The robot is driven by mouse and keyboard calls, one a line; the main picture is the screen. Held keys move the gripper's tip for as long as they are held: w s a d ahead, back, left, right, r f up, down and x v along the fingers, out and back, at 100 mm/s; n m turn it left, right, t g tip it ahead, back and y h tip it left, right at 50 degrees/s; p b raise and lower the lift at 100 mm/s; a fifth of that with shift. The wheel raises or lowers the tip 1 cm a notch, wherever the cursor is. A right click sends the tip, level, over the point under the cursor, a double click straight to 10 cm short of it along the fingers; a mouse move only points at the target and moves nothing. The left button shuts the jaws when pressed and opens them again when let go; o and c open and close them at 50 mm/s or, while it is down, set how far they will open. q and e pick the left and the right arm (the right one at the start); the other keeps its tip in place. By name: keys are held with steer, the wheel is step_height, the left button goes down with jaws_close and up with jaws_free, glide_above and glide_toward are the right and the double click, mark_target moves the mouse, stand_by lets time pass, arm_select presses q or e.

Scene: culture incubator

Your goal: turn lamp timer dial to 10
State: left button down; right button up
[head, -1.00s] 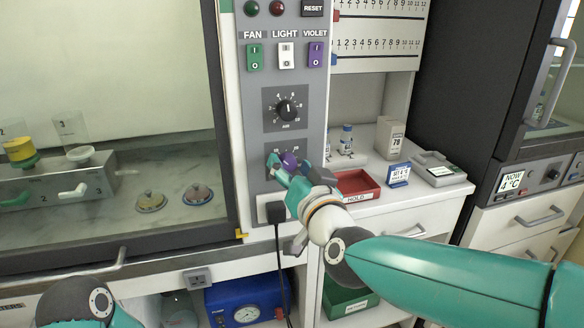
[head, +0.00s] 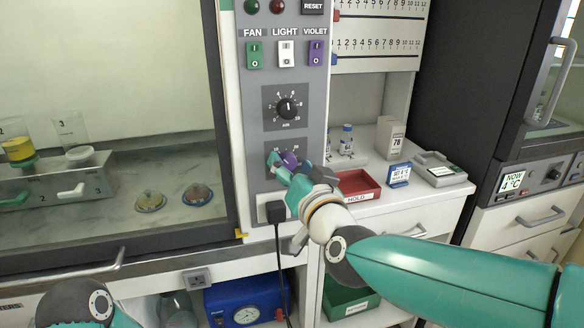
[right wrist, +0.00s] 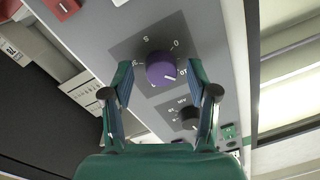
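The purple lamp timer dial (head: 290,159) is the lower knob on the grey control panel. In the right wrist view the dial (right wrist: 161,69) shows whole, with printed numbers around it. Its white mark is at the lower right of the knob, close to a label that seems to read 10; the print is small. My right gripper (head: 287,167) is at the dial. In the right wrist view its fingers (right wrist: 160,72) stand one on each side of the knob, open, with a gap on both sides. My left gripper is out of view; only part of that arm shows at bottom left.
A black dial (head: 288,108) sits just above on the same panel, below the fan, light and violet switches (head: 286,55). A black plug (head: 275,211) with a hanging cord is below. A red tray (head: 358,186) lies on the counter to the right. A glass-fronted cabinet is left.

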steer(key=shift+s, duration=0.1)
steer(key=v, duration=1.1)
steer(key=shift+s+d, duration=0.25)
steer(key=shift+s, duration=0.1)
steer(key=shift+f, duration=0.1)
